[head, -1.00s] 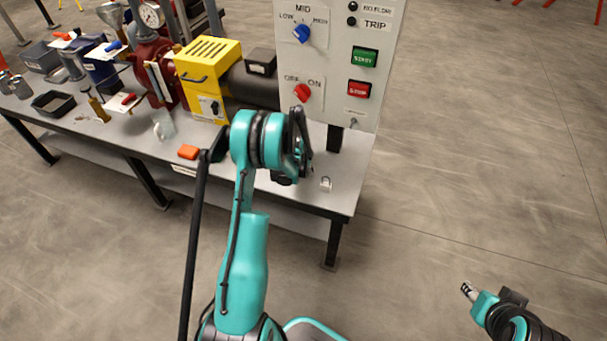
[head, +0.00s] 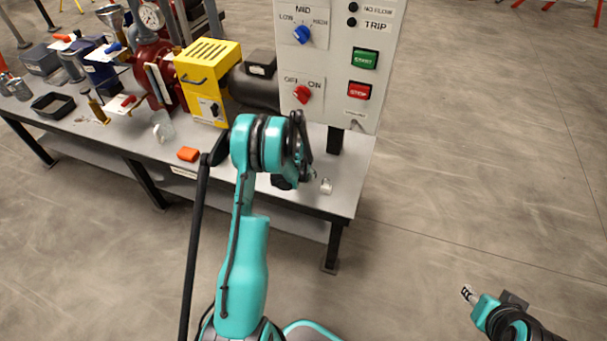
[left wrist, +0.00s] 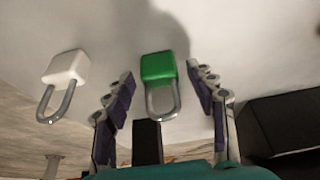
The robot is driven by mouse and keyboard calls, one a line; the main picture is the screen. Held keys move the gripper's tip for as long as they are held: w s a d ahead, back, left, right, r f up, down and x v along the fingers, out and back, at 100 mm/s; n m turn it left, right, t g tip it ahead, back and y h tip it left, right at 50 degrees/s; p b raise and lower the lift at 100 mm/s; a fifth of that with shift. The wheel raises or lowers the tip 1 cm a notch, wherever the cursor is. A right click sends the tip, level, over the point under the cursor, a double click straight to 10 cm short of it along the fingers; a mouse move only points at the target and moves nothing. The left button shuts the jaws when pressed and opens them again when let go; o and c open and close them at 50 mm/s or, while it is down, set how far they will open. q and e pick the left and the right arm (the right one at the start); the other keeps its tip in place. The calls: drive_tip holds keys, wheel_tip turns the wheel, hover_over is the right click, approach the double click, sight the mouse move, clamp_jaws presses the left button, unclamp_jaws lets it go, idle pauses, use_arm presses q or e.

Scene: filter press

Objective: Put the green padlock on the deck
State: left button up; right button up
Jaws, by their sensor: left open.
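The green padlock (left wrist: 158,67) lies on a pale surface in the left wrist view, its grey shackle toward me. My left gripper (left wrist: 160,76) is open, with one finger on each side of the padlock and a gap on both sides. In the head view this gripper (head: 300,170) is over the front right part of the grey bench top (head: 345,195), and my arm hides the green padlock. My right gripper (head: 467,293) is off to the right, over the floor, away from the bench; its fingers are too small to judge.
A white padlock (left wrist: 66,68) lies left of the green one; it also shows near the bench's front edge (head: 326,186). A control panel (head: 340,60) rises behind my left gripper.

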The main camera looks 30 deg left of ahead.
use_arm(q)
drive_tip(key=s+d+r+p, duration=0.1)
drive_tip(key=s+d+r, duration=0.35)
drive_tip(key=r, duration=0.45)
drive_tip(key=s+d+r+m+t+p, duration=0.1)
drive_tip(key=s+d+r+p, duration=0.15)
drive_tip(key=d+r, duration=0.55)
drive_tip(key=s+d+r, duration=0.3)
drive_tip(key=s+r, duration=0.2)
drive_tip(key=r, duration=0.6)
drive_tip(key=s+d+r+m+t, duration=0.1)
drive_tip(key=s+d+r, duration=0.1)
drive_tip(key=s+d, duration=0.3)
drive_tip(key=s+d+r+h, duration=0.1)
drive_tip(key=s+d, duration=0.3)
drive_tip(key=s, duration=0.6)
drive_tip(key=shift+s+d+r+m+t, duration=0.25)
drive_tip(key=shift+d+r+m+t, duration=0.15)
drive_tip(key=shift+r, duration=0.35)
